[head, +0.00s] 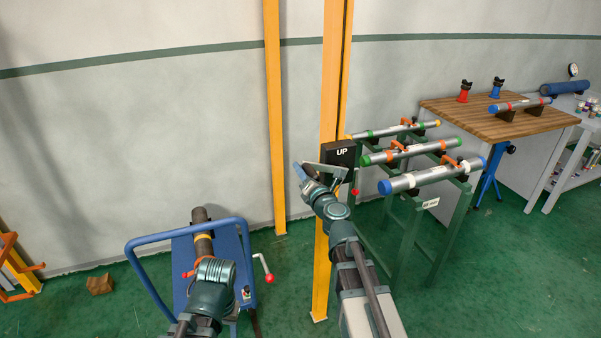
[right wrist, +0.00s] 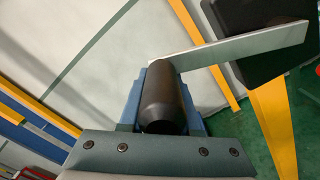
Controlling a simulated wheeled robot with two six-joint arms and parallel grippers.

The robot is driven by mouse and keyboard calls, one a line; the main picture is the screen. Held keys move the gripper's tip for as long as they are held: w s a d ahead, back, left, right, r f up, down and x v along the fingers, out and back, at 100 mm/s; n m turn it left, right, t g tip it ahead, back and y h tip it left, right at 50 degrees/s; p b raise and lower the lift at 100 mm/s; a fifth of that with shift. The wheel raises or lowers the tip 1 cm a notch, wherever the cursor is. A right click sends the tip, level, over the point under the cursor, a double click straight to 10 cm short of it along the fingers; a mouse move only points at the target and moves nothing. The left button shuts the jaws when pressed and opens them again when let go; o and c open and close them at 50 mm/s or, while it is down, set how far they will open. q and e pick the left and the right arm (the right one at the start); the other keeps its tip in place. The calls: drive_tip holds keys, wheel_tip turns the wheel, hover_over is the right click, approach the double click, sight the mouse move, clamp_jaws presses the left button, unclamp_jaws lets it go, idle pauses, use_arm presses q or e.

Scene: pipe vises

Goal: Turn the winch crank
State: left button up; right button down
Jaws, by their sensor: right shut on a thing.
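The winch has a black box marked UP (head: 338,153) mounted on a yellow post. Its light grey crank arm (right wrist: 240,44) runs from the box to a dark cylindrical handle (right wrist: 165,100). My right gripper (head: 304,174) is at the left of the box. In the right wrist view its blue fingers lie along both sides of the handle, shut on it. In the head view the gripper hides most of the handle.
The blue cart (head: 180,255) carries a dark pipe (head: 203,226); a small red-knobbed crank (head: 264,266) is at its right. A green rack (head: 408,225) with several capped pipes stands right of the post. A wooden workbench (head: 470,117) is farther right. A brown block (head: 99,284) lies at left.

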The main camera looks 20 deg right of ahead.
sight(308, 163)
drive_tip(key=shift+d+r+p, duration=0.4)
drive_tip(key=shift+d+r, duration=0.15)
drive_tip(key=shift+r, duration=0.25)
drive_tip(key=shift+w+d+r+m+p, duration=0.1)
drive_tip(key=shift+d+r+m+p, duration=0.2)
drive_tip(key=shift+r+m+p, duration=0.45)
use_arm(q)
drive_tip(key=shift+r+p, duration=0.55)
drive_tip(key=shift+r, duration=1.55)
use_arm(e)
drive_tip(key=shift+d+r, duration=0.5)
drive_tip(key=shift+r, duration=0.1)
drive_tip(key=c, duration=1.1)
unclamp_jaws()
drive_tip(key=shift+d+f, duration=0.15)
drive_tip(key=shift+d, duration=0.05)
drive_tip(key=shift+c, duration=0.2)
drive_tip(key=o, duration=0.6)
drive_tip(key=shift+a, duration=0.25)
use_arm(q)
drive_tip(key=shift+d, duration=0.15)
use_arm(e)
drive_tip(key=shift+a, duration=0.1)
